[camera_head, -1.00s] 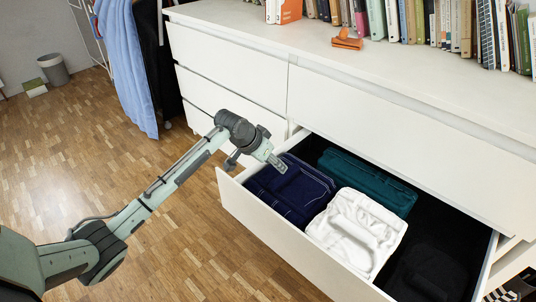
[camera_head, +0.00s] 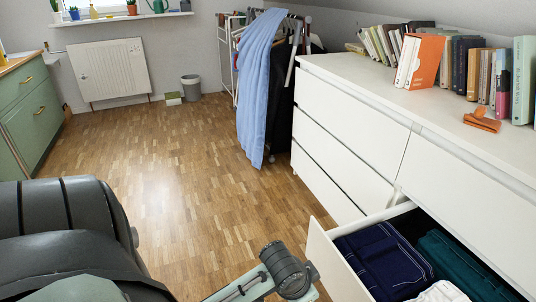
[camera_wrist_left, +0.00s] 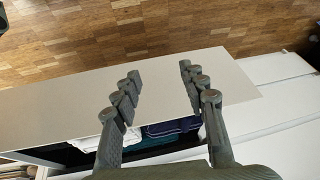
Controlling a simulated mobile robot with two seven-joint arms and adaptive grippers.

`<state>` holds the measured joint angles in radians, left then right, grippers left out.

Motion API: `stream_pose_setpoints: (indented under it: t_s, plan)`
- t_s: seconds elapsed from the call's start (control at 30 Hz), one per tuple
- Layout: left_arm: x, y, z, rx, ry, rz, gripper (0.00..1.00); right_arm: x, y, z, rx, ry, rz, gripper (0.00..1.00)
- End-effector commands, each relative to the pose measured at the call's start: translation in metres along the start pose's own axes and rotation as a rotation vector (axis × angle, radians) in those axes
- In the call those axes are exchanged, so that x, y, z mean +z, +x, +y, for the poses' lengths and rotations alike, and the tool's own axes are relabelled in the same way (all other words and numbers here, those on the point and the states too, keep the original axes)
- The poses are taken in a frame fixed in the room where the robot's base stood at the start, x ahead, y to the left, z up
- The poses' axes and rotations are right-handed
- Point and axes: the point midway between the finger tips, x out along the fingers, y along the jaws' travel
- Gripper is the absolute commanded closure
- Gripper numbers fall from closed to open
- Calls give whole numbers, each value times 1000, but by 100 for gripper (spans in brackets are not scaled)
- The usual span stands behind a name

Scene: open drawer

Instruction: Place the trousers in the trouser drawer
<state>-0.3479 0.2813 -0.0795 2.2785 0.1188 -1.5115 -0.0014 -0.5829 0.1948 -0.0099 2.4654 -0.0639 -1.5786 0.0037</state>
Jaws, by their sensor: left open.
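A long light blue garment (camera_head: 258,85), which may be the trousers, hangs from a rack beside the dresser. The open drawer (camera_head: 335,268) shows at the lower right of the head view. It holds folded navy (camera_head: 380,258), teal (camera_head: 462,262) and white (camera_head: 440,293) clothes. In the left wrist view, the drawer's white front panel (camera_wrist_left: 75,98) crosses behind my fingers, with folded cloth (camera_wrist_left: 172,127) below it. My left gripper (camera_wrist_left: 160,72) is open and empty, near the drawer's front panel. In the head view only its arm shows at the bottom; the fingers are out of sight.
The white dresser (camera_head: 340,125) carries books (camera_head: 500,80) and an orange object (camera_head: 482,119) on top. A dark garment (camera_head: 281,110) hangs behind the blue one. A grey bin (camera_head: 191,87) stands at the back. The wooden floor (camera_head: 180,170) left of the dresser is clear.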

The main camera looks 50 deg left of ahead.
Motion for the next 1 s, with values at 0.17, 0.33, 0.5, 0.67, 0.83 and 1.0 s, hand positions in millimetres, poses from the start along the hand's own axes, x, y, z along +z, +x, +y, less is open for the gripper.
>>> stream_pose_setpoints:
  t_s: [0.17, 0.33, 0.5, 0.67, 0.83, 1.0]
  plan:
    - [65, -37, -10, -96, -66, -79, 58, 0, 0, 0, 0, 0, 1, 25]
    - [80, -48, -16, -130, -83, -102, 58, 0, 0, 0, -1, -1, 1, 25]
    - [80, -48, -15, -129, -82, -101, 58, 0, 0, 0, -1, -1, 2, 25]
    - [80, -47, -15, -128, -81, -101, 58, 0, 0, 0, -1, -1, 2, 25]
    - [80, -47, -15, -128, -81, -101, 58, 0, 0, 0, -1, -1, 2, 25]
    - [80, -47, -15, -127, -81, -101, 58, 0, 0, -1, -1, -1, 2, 25]
